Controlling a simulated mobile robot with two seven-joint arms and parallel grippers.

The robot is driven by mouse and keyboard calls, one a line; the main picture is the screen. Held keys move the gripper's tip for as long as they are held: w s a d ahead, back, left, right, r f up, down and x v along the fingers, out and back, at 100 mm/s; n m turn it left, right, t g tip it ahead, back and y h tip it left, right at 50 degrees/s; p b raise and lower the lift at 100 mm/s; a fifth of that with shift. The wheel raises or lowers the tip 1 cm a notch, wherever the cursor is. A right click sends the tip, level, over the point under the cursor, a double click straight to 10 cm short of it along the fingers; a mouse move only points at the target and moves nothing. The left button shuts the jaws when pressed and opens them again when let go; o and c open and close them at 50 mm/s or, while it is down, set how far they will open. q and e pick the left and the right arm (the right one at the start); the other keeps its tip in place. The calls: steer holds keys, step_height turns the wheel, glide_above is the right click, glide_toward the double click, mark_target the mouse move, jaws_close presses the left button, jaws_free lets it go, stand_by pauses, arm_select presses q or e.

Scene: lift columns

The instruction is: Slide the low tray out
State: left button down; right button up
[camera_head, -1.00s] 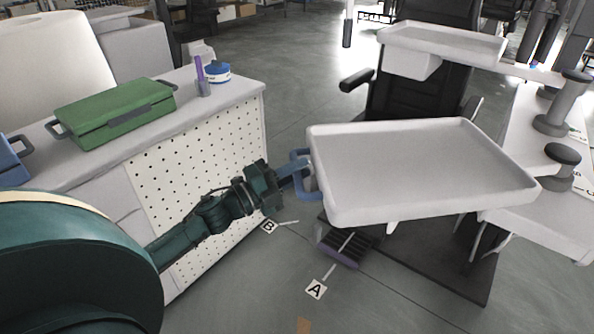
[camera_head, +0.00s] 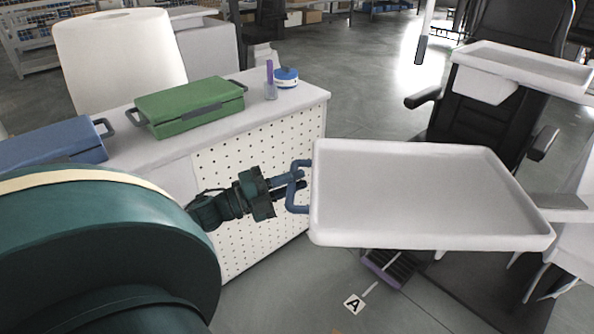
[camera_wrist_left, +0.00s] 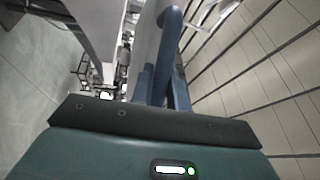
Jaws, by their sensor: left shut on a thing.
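The large white tray (camera_head: 410,190) is shallow, with a raised rim, and hangs level in the middle right of the head view. A blue handle (camera_head: 291,199) stands out from its left side. My left gripper (camera_head: 299,181) reaches in from the left and is shut on this handle. In the left wrist view the blue handle (camera_wrist_left: 170,40) rises from between the fingers. A smaller white tray (camera_head: 530,66) is farther back at the upper right. My right gripper is not in view.
A white cabinet with a perforated side (camera_head: 265,165) stands close behind my left gripper. On it are a green case (camera_head: 190,108), a blue case (camera_head: 55,145) and a blue-lidded jar (camera_head: 286,77). A black chair (camera_head: 500,110) stands behind the tray. A purple-edged foot pedal (camera_head: 388,268) is on the floor.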

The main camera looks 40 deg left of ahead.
arm_select(q)
steer(key=c, duration=1.4)
jaws_free()
steer(key=shift+d, duration=0.1)
steer(key=shift+o, duration=0.2)
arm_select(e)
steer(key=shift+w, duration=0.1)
arm_select(q)
steer(key=b+v, duration=0.1)
steer(key=v, duration=1.2)
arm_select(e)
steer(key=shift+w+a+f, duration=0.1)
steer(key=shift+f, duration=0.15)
arm_select(q)
steer(key=shift+f, duration=0.1)
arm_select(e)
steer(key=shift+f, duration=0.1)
